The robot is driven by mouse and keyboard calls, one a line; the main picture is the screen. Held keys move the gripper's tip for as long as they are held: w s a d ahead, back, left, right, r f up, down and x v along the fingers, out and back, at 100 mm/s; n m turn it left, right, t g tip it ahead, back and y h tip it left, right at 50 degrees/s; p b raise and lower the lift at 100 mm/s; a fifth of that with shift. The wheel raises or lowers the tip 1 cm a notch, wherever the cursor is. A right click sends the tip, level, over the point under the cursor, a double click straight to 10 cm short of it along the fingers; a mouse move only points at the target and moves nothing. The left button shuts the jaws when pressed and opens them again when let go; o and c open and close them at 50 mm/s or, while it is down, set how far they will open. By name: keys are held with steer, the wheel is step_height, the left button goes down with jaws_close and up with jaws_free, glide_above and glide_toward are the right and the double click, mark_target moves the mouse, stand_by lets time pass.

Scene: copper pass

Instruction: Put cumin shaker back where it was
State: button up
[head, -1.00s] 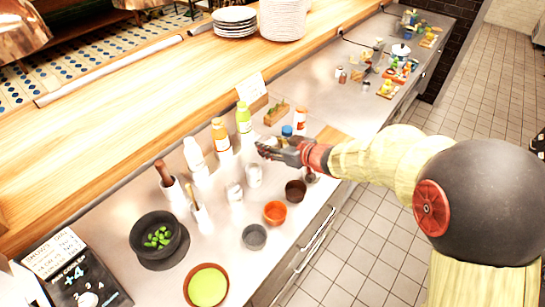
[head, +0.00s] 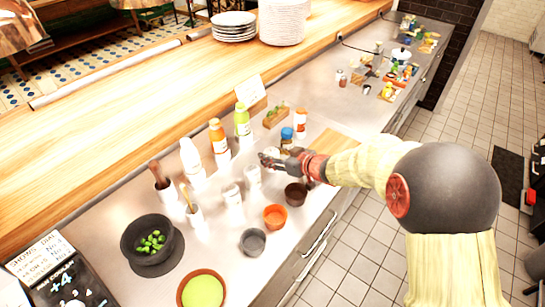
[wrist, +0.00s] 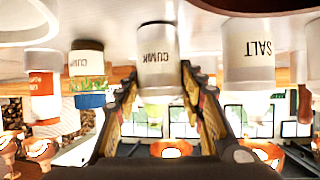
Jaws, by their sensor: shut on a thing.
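My gripper (head: 267,161) is shut on the white cumin shaker (wrist: 157,65), which is between its fingers in the wrist view, label upside down. In the head view the fingers hide most of this shaker. In the wrist view its base is at or close to the counter; I cannot tell whether it touches. The white salt shaker (wrist: 248,55) stands beside it on the right in the wrist view. A blue-lidded jar (head: 287,135), its label also reading like cumin, stands behind my gripper and shows at the left of the wrist view (wrist: 87,75).
White shakers (head: 253,177) stand just left of my gripper. A dark cup (head: 296,193) and an orange cup (head: 275,217) are in front. Sauce bottles (head: 218,137) line the back, and an orange-and-white bottle (head: 301,122) is behind. A cutting board (head: 335,144) lies to the right.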

steer(key=shift+f, duration=0.1)
steer(key=o, duration=1.1)
steer(key=shift+o, duration=0.4)
